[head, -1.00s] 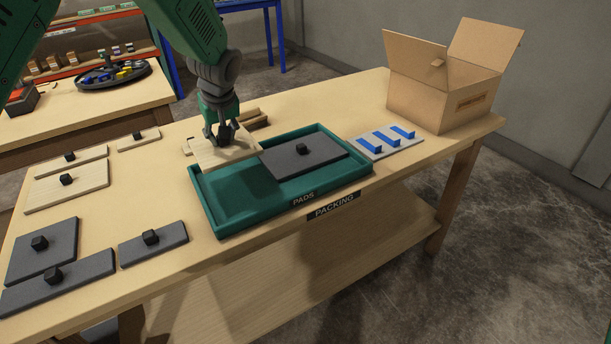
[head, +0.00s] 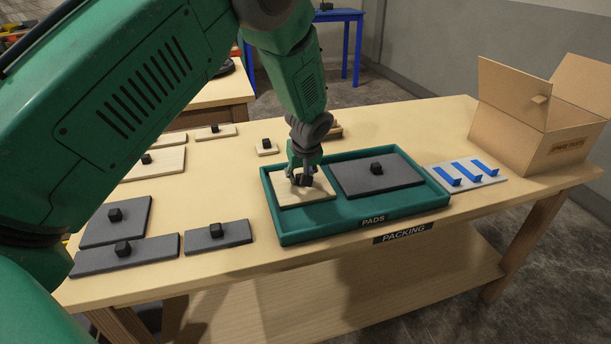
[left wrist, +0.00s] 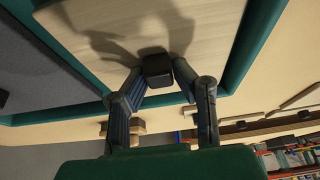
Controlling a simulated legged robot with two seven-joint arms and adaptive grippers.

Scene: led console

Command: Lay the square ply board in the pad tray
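The square ply board (head: 318,193), pale wood with a black knob (left wrist: 157,68), is in the left part of the green pad tray (head: 340,228), beside a dark grey board (head: 395,184). It looks level, within the tray walls; I cannot tell whether it rests fully on the floor. My left gripper (head: 301,178) is above it, pointing down, with its fingers closed on both sides of the knob. In the left wrist view the fingertips (left wrist: 158,75) meet the knob's sides. My right gripper is not in view.
Grey boards (head: 116,222) and pale wood strips with knobs lie on the table to the left. A small ply piece (head: 266,149) lies behind the tray. A plate with blue hooks (head: 467,174) and an open carton (head: 535,130) stand to the right.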

